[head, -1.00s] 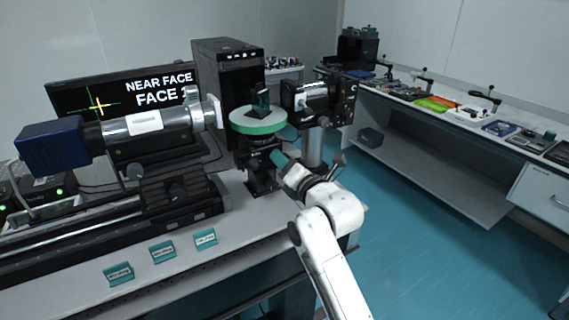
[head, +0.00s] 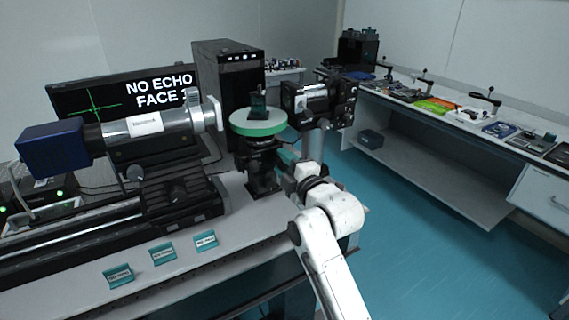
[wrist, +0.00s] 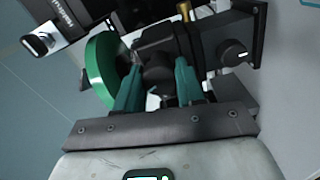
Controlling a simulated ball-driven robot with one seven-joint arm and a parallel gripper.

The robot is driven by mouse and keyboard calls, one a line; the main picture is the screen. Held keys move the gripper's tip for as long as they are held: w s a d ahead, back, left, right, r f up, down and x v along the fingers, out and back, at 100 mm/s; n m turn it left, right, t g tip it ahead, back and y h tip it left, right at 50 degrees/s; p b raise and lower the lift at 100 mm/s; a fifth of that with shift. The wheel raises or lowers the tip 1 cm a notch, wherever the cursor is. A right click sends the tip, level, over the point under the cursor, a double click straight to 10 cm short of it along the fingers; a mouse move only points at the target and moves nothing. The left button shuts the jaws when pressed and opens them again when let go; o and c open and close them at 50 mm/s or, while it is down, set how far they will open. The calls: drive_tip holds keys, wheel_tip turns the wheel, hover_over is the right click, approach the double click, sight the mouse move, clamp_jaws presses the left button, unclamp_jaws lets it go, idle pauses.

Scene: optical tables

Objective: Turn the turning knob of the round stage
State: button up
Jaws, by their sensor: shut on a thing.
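The round stage (head: 260,129) has a white top and a green rim. It stands on a dark mount on the near bench, and its green rim also shows in the wrist view (wrist: 101,72). My gripper (head: 284,157) is low at the stage's right side. In the wrist view its two teal fingers (wrist: 158,85) are shut on the dark turning knob (wrist: 157,74), one on each side. The fingers partly hide the knob, and its markings cannot be made out.
A silver tube with a blue end (head: 52,148) lies left of the stage. A black camera-like device on a post (head: 318,103) stands close on the right. The monitor (head: 120,100) reads "NO ECHO FACE" with a green cross. Several teal labels line the bench front.

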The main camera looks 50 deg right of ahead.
drive_tip(key=m+p, duration=0.1)
drive_tip(key=m, duration=0.4)
drive_tip(key=shift+m, duration=0.3)
drive_tip(key=m, duration=0.4)
drive_tip(key=shift+m+p, duration=0.3)
drive_tip(key=shift+p, duration=0.1)
drive_tip(key=m+p, duration=0.1)
drive_tip(key=m, duration=0.3)
drive_tip(key=shift+d+m, duration=0.1)
drive_tip(key=shift+m, duration=0.2)
drive_tip(key=m+p, duration=0.1)
drive_tip(key=m, duration=0.3)
drive_tip(key=shift+r, duration=0.1)
drive_tip(key=m+p, duration=0.2)
drive_tip(key=m, duration=0.3)
drive_tip(key=m+p, duration=0.2)
drive_tip(key=m, duration=0.2)
drive_tip(key=shift+m, duration=0.3)
drive_tip(key=m+p, duration=0.4)
drive_tip(key=m, duration=0.1)
drive_tip(key=shift+s+d, duration=0.1)
drive_tip(key=shift+d, duration=0.05)
drive_tip(key=shift+m+p, duration=0.75)
drive_tip(key=shift+m, duration=0.35)
drive_tip(key=shift+f, duration=0.2)
